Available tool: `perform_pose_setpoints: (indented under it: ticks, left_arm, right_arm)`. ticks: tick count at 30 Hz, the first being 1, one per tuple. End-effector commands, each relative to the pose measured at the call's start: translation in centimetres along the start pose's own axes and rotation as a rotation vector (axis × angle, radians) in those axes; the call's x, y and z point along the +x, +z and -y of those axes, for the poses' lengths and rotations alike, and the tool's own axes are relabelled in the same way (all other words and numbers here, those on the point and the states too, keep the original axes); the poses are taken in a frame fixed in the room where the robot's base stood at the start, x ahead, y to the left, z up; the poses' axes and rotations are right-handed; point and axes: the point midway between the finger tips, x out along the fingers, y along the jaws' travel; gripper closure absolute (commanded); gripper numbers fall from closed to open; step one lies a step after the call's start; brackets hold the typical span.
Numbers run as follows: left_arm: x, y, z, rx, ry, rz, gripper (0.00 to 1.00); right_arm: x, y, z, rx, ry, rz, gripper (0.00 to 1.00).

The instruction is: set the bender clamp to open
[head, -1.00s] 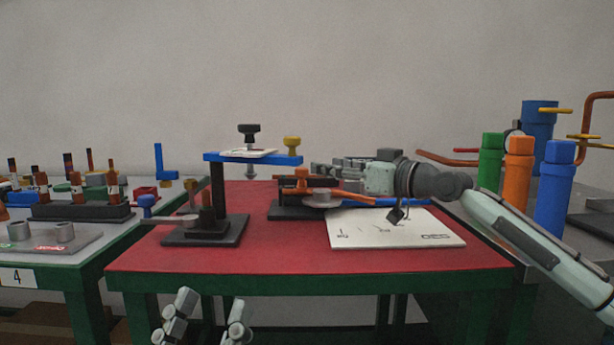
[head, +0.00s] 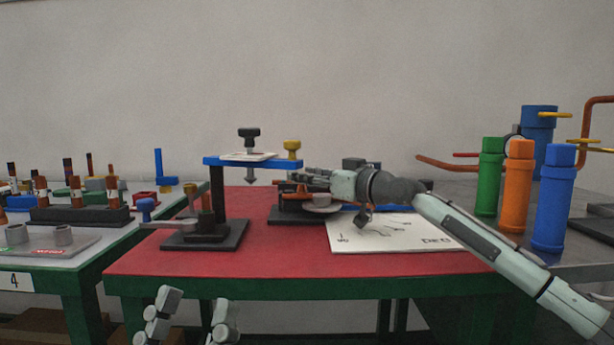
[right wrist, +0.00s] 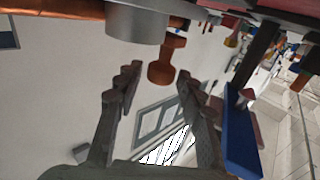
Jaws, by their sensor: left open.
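The bender (head: 285,213) stands on the red table, with a black base, a grey disc and a blue bar. My right gripper (head: 308,175) is over it and hides much of it in the head view. In the right wrist view an orange knob (right wrist: 165,62), which looks like the bender's clamp, is just ahead of and between the spread fingers of the right gripper (right wrist: 158,78). Contact with the knob does not show. A grey round part (right wrist: 137,22) and an orange tube (right wrist: 55,10) are beside it. My left gripper (head: 190,316) is open and empty, low before the table.
A stand with a blue arm (head: 250,162) and knobs rises just left of the bender. A white marked sheet (head: 390,235) lies on the red table (head: 300,262). Green, orange and blue cylinders (head: 519,190) stand right. A side table (head: 45,258) with small parts is left.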

Motion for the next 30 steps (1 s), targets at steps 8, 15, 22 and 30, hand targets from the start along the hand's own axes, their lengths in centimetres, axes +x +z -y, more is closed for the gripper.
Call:
perform_pose_setpoints:
  ticks: [8,15,22,30]
  left_arm:
    - [0.0,0.1,0.0,0.000,0.000,0.002,0.54]
    - [0.0,0.1,0.0,0.000,0.000,0.003,0.54]
    - [0.3,0.3,0.0,-0.001,0.000,0.023,0.54]
    - [0.2,3.0,-0.5,-0.017,0.001,0.225,0.54]
  right_arm:
    - [0.0,0.0,0.0,0.000,0.000,0.000,1.00]
    - [0.0,0.0,0.0,0.000,0.000,0.000,1.00]
    - [0.0,-0.1,-0.1,0.005,0.000,0.006,1.00]
    - [0.0,-0.7,-0.3,0.033,0.001,0.033,1.00]
